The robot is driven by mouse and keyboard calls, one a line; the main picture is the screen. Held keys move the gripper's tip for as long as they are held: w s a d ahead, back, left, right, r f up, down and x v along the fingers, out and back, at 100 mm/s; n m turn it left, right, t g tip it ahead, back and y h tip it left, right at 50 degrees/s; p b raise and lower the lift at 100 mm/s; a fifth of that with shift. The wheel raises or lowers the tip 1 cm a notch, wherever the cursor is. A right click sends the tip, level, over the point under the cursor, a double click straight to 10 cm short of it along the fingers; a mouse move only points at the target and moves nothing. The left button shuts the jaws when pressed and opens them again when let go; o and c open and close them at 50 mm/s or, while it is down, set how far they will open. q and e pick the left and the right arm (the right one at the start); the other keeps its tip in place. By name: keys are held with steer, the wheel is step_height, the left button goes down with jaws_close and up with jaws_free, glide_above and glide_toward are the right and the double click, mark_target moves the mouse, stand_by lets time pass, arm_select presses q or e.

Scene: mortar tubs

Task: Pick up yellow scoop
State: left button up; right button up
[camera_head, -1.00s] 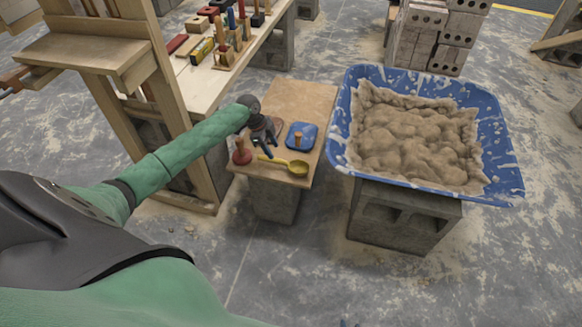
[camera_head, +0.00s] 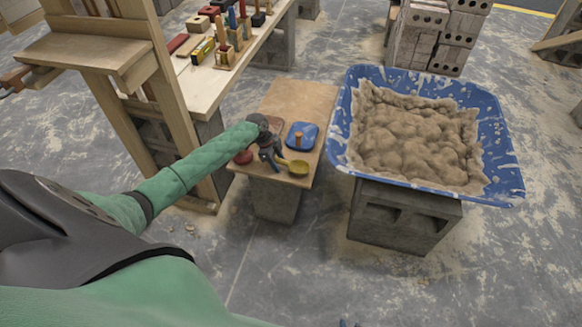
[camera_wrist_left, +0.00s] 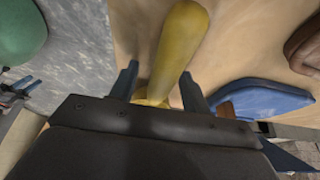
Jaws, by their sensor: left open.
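The yellow scoop (camera_head: 299,168) lies on the small wooden-topped stand (camera_head: 300,97), near its front edge. Its bowl shows in the head view, while my left gripper hides most of the handle. My left gripper (camera_head: 278,165) is open, low over the handle. At the bottom edge of the head view, small dark tips (camera_head: 346,323) look like my right gripper, mostly out of frame.
A blue float (camera_head: 301,136) lies behind the scoop, and a red-based tool (camera_head: 243,157) is left of the gripper. A blue tub (camera_head: 345,125) of mortar stands close on the right. A workbench (camera_head: 205,85) with tools is behind left.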

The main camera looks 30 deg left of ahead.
arm_select(q)
jaws_close()
